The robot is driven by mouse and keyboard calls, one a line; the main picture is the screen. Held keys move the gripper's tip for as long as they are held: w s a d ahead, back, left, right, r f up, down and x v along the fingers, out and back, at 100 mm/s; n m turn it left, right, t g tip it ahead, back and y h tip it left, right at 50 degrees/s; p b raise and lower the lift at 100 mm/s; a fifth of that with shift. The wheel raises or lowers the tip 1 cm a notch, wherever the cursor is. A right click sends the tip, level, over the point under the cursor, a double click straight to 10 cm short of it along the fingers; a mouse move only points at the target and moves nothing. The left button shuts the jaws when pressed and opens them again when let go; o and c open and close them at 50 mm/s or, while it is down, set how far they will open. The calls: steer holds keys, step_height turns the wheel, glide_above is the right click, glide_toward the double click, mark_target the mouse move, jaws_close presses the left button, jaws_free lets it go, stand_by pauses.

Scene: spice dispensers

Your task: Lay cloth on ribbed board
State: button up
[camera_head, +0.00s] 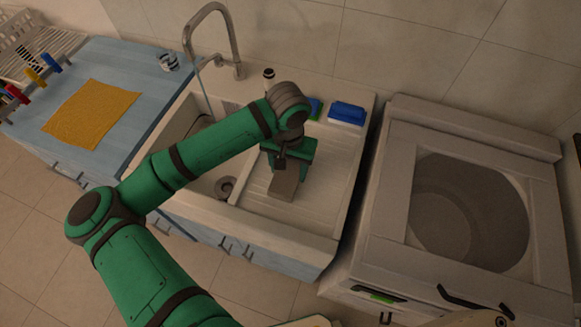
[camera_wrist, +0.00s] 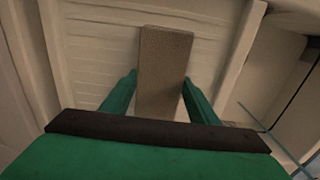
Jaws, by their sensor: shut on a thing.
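A flat grey-brown rectangle (camera_head: 286,184), which looks like the cloth, is held in my gripper (camera_head: 290,158). In the wrist view the cloth (camera_wrist: 164,58) sticks out ahead between the two green fingers of my gripper (camera_wrist: 160,78), which are shut on it. The ribbed board (camera_head: 325,188) is the pale grooved drainer to the right of the sink bowl. Its ridges also show in the wrist view (camera_wrist: 98,45). The cloth is over the board; whether it touches the ribs I cannot tell. My forearm hides part of the sink.
A blue sponge (camera_head: 347,113) and a partly hidden green one (camera_head: 314,108) sit at the sink's back edge. A curved tap (camera_head: 229,40) stands behind the bowl. A yellow cloth (camera_head: 92,113) lies on the blue counter. A top-opening washer (camera_head: 465,210) stands right.

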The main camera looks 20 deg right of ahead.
mark_target(288, 170)
steer(key=shift+f, duration=0.15)
steer(key=o, duration=1.1)
step_height(288, 170, up, 12)
steer(key=shift+w, duration=0.1)
